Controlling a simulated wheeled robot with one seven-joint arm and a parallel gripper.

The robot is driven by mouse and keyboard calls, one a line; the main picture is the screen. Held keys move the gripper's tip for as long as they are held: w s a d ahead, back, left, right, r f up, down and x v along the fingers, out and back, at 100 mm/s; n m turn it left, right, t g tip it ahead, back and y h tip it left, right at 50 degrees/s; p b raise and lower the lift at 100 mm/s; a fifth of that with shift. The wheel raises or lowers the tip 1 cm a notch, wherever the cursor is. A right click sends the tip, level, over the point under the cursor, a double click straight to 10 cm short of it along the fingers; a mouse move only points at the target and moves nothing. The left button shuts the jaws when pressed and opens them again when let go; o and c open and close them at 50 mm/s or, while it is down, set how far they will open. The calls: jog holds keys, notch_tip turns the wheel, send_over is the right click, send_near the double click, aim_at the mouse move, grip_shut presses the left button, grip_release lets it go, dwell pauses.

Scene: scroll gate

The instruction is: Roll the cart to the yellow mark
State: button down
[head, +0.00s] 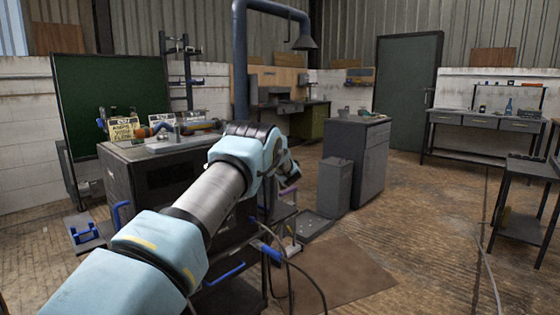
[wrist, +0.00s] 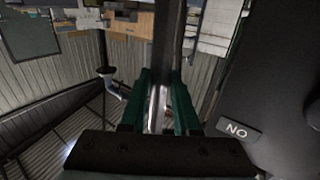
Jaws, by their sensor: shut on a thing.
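My gripper (wrist: 163,104) shows in the wrist view with its two green fingers closed on a narrow, upright grey bar (wrist: 161,92). Which object the bar belongs to cannot be told for certain. In the head view my arm reaches forward over a dark bench-like unit (head: 150,180), and its far end hides the fingertips. A dark shelved stand (head: 528,205), possibly a cart, is at the right edge. I cannot make out which piece is the cart. No yellow floor mark is clearly visible.
A grey cabinet (head: 372,165) and a grey bin (head: 334,188) stand beyond my arm. A workbench (head: 475,122) lines the back right wall. Cables (head: 308,280) hang over a brown floor patch (head: 340,275). Open floor (head: 425,215) lies right of centre.

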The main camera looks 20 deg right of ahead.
jog(key=shift+s+d+f, duration=0.15)
jog(key=shift+d, duration=0.3)
jog(key=shift+s+d+r, duration=0.2)
jog(key=shift+r, duration=0.05)
jog(key=c, duration=0.7)
grip_release()
jog(key=shift+d, duration=0.1)
jog(key=shift+o, duration=0.2)
jog(key=shift+w, duration=0.1)
jog(key=shift+a, duration=0.2)
jog(key=s+b, duration=0.1)
jog(key=s, duration=0.9)
jog(key=shift+s+a+b, duration=0.3)
jog(key=shift+s+a, duration=0.05)
jog(key=shift+a, duration=0.05)
